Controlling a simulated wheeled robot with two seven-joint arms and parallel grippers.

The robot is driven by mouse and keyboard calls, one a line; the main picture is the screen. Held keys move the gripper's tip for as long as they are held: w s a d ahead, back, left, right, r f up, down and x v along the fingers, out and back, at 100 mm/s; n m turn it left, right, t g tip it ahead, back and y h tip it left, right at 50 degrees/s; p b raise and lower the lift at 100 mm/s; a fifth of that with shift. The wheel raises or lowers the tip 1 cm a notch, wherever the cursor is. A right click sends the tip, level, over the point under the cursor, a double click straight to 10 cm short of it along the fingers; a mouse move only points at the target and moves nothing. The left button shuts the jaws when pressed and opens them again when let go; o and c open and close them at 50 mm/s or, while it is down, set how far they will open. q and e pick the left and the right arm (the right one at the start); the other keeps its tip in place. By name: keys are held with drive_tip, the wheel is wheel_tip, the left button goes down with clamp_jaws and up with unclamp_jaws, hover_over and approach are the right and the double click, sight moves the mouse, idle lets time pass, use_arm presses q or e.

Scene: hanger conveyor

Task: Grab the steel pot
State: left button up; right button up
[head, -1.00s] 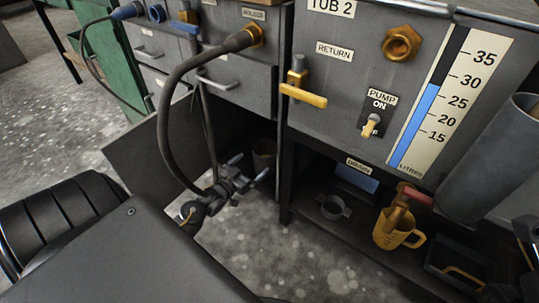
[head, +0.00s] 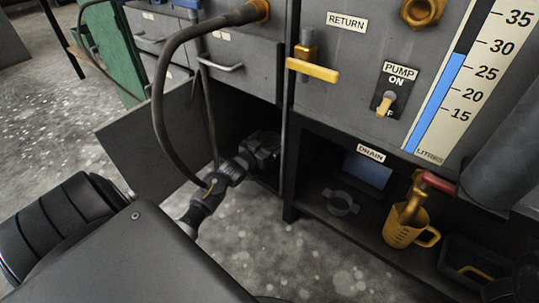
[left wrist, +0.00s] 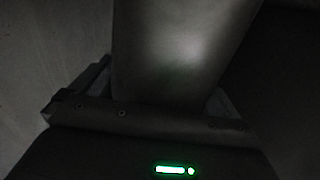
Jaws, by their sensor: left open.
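My left gripper (head: 266,148) reaches into the dark open cabinet under the drawers. In the left wrist view a smooth grey metal surface, which looks like the steel pot (left wrist: 180,45), fills the upper middle, right in front of the gripper. The jaws are open, and I cannot tell whether they touch it. In the head view the gripper and the shadow hide the pot.
An open cabinet door (head: 150,130) stands left of my arm. A thick black hose (head: 160,90) hangs across the opening. To the right are the tub with a yellow return lever (head: 312,69), a drain shelf and a yellow jug (head: 402,235).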

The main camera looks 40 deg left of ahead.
use_arm(q)
drive_tip(key=shift+c, duration=0.3)
drive_tip(key=shift+r, duration=0.1)
drive_tip(key=c, duration=1.4)
